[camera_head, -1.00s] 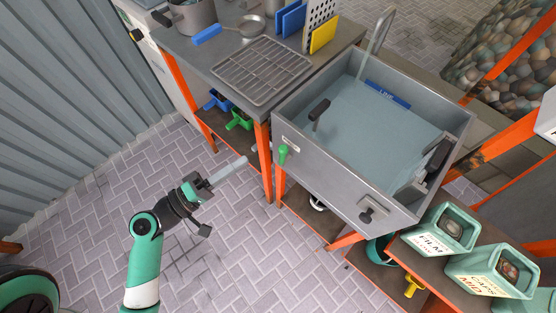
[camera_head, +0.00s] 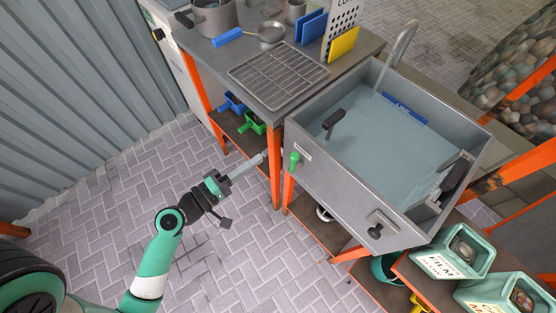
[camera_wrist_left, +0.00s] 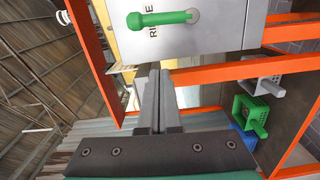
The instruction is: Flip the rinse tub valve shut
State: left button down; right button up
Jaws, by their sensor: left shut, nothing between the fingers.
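The rinse tub (camera_head: 335,190) is a steel basin holding water, right of centre in the head view. In the left wrist view the green valve (camera_wrist_left: 160,18) lies sideways across the top, by a partly hidden label on the steel wall. My left gripper (camera_head: 262,157) is shut and empty, its fingertips a short way left of the valve and apart from it. The shut fingers (camera_wrist_left: 160,74) also show in the left wrist view. My right gripper is not in view.
An orange table leg (camera_head: 275,165) stands close to the left fingertips. A steel bench with a drying rack (camera_head: 278,72) adjoins the tub. Labelled bins (camera_head: 452,252) stand at lower right. The brick floor around my left arm is clear.

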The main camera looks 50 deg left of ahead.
aim_at(296, 161)
pick_arm(q)
jog(key=w+d+p, duration=0.1)
jog(key=w+d, duration=0.2)
jog(key=w, duration=0.2)
jog(key=shift+w+d, duration=0.15)
jog(key=shift+d, duration=0.2)
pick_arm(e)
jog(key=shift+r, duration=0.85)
pick_arm(q)
jog(key=shift+d+f+p, duration=0.1)
jog(key=shift+p, duration=0.2)
jog(key=shift+d+m, duration=0.1)
jog(key=shift+m, duration=0.2)
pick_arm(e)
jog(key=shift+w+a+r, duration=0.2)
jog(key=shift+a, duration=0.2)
